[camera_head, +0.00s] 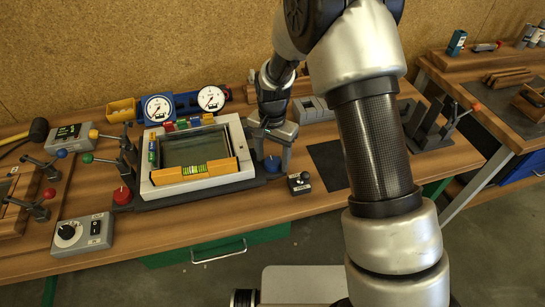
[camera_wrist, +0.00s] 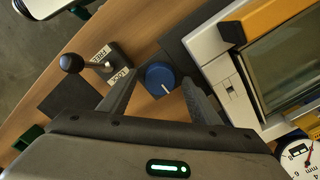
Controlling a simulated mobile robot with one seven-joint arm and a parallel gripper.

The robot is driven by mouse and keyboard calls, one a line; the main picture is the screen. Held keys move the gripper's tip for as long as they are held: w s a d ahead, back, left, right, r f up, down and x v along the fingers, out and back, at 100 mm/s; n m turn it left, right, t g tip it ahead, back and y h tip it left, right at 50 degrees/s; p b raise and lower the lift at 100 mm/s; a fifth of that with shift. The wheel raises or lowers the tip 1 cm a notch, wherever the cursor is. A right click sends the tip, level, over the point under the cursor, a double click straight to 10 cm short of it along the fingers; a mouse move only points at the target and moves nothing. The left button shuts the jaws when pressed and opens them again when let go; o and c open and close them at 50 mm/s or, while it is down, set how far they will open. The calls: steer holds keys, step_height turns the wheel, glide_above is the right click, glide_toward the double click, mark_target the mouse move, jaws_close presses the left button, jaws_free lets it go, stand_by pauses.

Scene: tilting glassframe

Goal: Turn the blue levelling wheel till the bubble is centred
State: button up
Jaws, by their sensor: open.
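The blue levelling wheel (camera_head: 273,164) stands at the right front corner of the tilting glass frame (camera_head: 205,181). In the wrist view the blue wheel (camera_wrist: 160,79) shows a white line on its top and lies between my fingertips, with gaps on both sides. My gripper (camera_head: 271,149) is open above the wheel, pointing down; its two fingers also show in the wrist view (camera_wrist: 158,77). A yellow spirit level (camera_head: 215,169) with a green vial (camera_head: 194,170) lies along the frame's front. The bubble is too small to place.
A black-knobbed lever (camera_wrist: 72,63) with FREE and LOCK labels stands beside the wheel; it also shows in the head view (camera_head: 299,183). A red wheel (camera_head: 123,196) is at the frame's left front. Two dial gauges (camera_head: 158,108) stand behind. A dark mat (camera_head: 328,165) lies right.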

steer(key=c, duration=1.1)
steer(key=shift+o, duration=0.2)
steer(key=shift+n, duration=0.4)
steer(key=shift+n+b, duration=0.65)
steer(key=shift+n, duration=0.45)
steer(key=n+b, duration=0.1)
steer(key=n, duration=0.7)
steer(key=shift+b, duration=0.3)
steer(key=shift+n, duration=1.9)
